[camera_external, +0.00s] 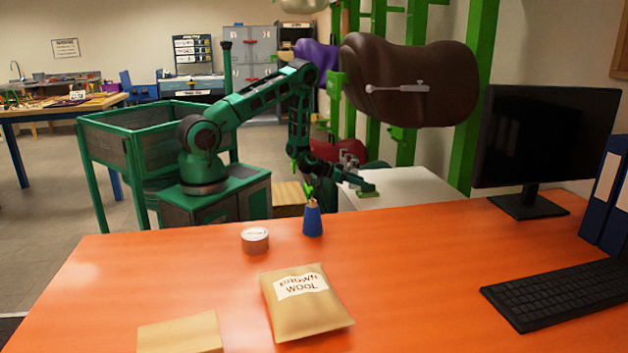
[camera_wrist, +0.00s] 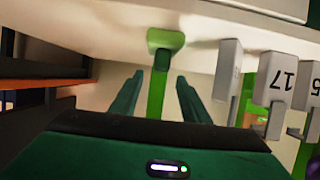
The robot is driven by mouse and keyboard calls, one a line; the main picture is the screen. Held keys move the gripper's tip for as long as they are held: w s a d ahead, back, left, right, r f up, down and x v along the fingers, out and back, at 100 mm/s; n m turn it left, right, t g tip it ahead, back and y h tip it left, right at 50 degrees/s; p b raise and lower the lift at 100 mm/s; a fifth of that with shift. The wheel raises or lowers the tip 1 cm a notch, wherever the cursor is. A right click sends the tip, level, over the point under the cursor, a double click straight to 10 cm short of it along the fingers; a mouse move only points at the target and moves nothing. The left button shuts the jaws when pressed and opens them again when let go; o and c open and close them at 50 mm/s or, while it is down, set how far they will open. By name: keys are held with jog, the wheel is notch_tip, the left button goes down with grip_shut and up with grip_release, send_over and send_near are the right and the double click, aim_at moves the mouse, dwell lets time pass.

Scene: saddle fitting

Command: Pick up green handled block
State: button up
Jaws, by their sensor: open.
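My gripper (camera_external: 366,186) is at the end of the lowered green arm, by the edge of a white surface behind the orange desk. A small bright green piece (camera_external: 368,194) shows just below its tip; at this size I cannot tell whether it touches. In the wrist view my gripper (camera_wrist: 160,92) is open, with its two dark green fingers apart. A bright green piece (camera_wrist: 165,38) with a wide head and narrow stem lies in line with the gap. The stem appears between the fingers, not clamped. I cannot tell for certain that this is the handled block.
Grey numbered hooks (camera_wrist: 280,82) stand close to the right of the fingers in the wrist view. The white surface (camera_external: 415,187) borders green uprights with a brown saddle (camera_external: 408,80). The orange desk (camera_external: 410,265) holds a blue bottle (camera_external: 312,219) and packet (camera_external: 303,305).

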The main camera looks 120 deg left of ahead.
aim_at(368, 190)
jog(key=shift+f+x, duration=0.2)
jog(key=shift+x, duration=1.05)
jog(key=shift+f+x, duration=0.15)
jog(key=shift+x, duration=1.1)
jog(key=shift+d, duration=0.15)
grip_shut()
